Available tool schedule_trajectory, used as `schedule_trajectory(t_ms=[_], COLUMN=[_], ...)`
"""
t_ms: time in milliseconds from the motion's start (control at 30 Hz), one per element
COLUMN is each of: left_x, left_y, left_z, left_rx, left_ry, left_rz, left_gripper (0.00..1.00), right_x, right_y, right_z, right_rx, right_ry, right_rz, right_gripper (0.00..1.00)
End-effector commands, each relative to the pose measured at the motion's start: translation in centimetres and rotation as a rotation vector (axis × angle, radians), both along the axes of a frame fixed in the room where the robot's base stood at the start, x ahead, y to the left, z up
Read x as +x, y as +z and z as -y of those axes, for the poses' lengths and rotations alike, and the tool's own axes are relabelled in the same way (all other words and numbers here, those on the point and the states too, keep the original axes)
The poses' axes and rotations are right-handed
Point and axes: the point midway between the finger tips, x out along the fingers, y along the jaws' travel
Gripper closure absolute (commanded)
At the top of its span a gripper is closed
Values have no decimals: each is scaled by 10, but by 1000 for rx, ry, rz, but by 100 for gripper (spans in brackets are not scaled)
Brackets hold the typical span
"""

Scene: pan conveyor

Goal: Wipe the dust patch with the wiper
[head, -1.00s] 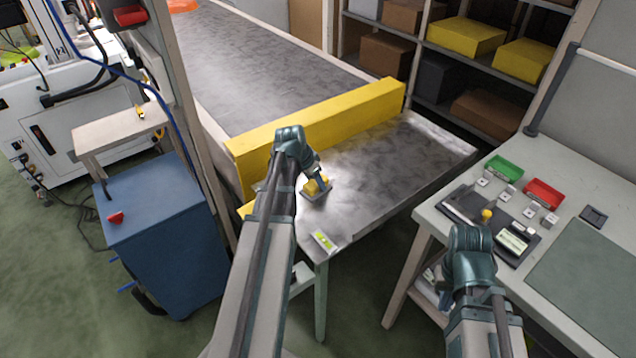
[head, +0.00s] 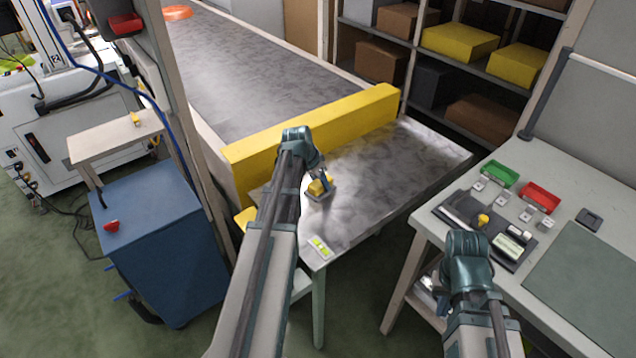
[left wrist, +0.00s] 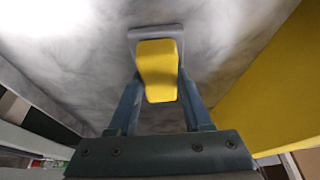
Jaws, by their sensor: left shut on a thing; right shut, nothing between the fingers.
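The wiper (head: 318,187) has a yellow grip and a flat grey base. My left gripper (head: 323,181) is shut on its yellow grip. In the left wrist view the wiper (left wrist: 157,70) sits between the two fingers (left wrist: 158,92), its base against the metal surface. The metal table (head: 385,175) in front of the yellow barrier has mottled grey smudges; I cannot make out a distinct edge of the dust patch. My right gripper (head: 478,232) is shut and empty above the right-hand workbench, its fingertips partly hidden by the wrist.
The yellow barrier (head: 315,132) stands behind the wiper, between the table and the conveyor (head: 260,70). A small green and white label (head: 319,247) lies at the table's front corner. The workbench holds a green tray (head: 501,174) and a red tray (head: 540,197). A blue cabinet (head: 150,245) stands left.

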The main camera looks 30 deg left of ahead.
Motion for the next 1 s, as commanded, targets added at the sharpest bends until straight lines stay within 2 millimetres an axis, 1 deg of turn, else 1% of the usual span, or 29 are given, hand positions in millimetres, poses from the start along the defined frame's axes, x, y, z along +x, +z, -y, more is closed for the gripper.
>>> schedule_trajectory(t_ms=[400,733,1000], left_x=[29,34,53], left_y=[2,2,0], left_z=[11,14,21], left_rx=[-1,-1,-1], left_ry=[-1,-1,-1], left_rz=[0,1,1], left_gripper=[100,100,100], right_x=[0,0,0], right_y=[2,2,0], right_z=[0,0,0], right_rx=[0,0,0], right_ry=[0,0,0], right_rz=[0,0,0], right_gripper=[100,100,100])
